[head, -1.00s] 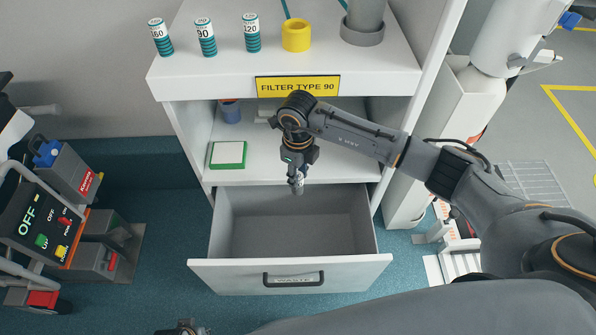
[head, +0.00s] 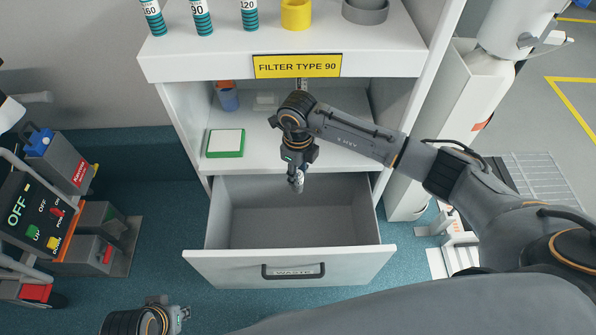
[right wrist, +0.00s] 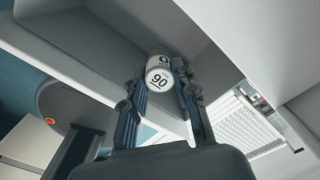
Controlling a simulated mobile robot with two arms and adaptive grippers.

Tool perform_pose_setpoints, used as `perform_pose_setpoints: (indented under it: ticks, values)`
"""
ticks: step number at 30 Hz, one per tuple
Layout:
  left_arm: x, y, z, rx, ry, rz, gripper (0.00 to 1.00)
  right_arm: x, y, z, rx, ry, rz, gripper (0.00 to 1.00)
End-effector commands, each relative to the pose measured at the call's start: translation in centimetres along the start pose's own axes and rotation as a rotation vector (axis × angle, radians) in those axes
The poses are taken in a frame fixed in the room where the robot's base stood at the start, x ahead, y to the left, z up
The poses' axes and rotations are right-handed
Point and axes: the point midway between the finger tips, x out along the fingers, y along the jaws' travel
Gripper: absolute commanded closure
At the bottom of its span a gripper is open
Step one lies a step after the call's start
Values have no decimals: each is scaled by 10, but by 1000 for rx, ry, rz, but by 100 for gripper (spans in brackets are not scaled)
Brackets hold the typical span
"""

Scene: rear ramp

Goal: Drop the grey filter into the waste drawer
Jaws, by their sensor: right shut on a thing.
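The waste drawer (head: 215,268) is pulled open below the shelf, and its inside looks empty in the head view. My right gripper (head: 297,185) points down over the drawer's opening, near its back part. It is shut on the grey filter, a small cylinder (right wrist: 158,78) with a white end marked 90, which shows between the fingers in the right wrist view. In the head view the filter is small and mostly hidden by the fingers. My left gripper (head: 180,314) is at the bottom left, away from the drawer; its fingers are too small to read.
Teal-banded filters (head: 201,18), a yellow cup (head: 296,14) and a grey holder (head: 366,10) stand on the top shelf. A green-edged white box (head: 225,143) and a blue cup (head: 229,97) are on the lower shelf. A control cart (head: 40,215) stands left.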

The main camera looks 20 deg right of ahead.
Motion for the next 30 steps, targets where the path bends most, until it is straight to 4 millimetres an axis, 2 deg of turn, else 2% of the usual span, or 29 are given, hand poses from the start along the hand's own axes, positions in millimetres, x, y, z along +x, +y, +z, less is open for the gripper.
perform_pose_setpoints:
  ticks: [11, 12, 15, 16, 25, 30]
  values:
    - [-5, 0, -1, 0, 3, -1, 79, 2, 0, 0, 0, 0, 0, 98]
    - [-5, 0, -1, -1, 3, -1, 79, 2, 0, 0, 0, 0, 0, 67]
    - [-5, 0, -1, -1, 4, -1, 79, 2, 0, 0, 0, 0, 0, 47]
    - [-5, 0, -1, -1, 4, -1, 79, 2, 0, 0, 0, 0, 0, 45]
    - [-4, 0, 0, 0, 1, 0, 79, 0, 0, 0, 0, -1, 0, 45]
    - [-5, 0, 0, 0, 2, 0, 79, -19, 0, 1, -1, -4, -1, 45]
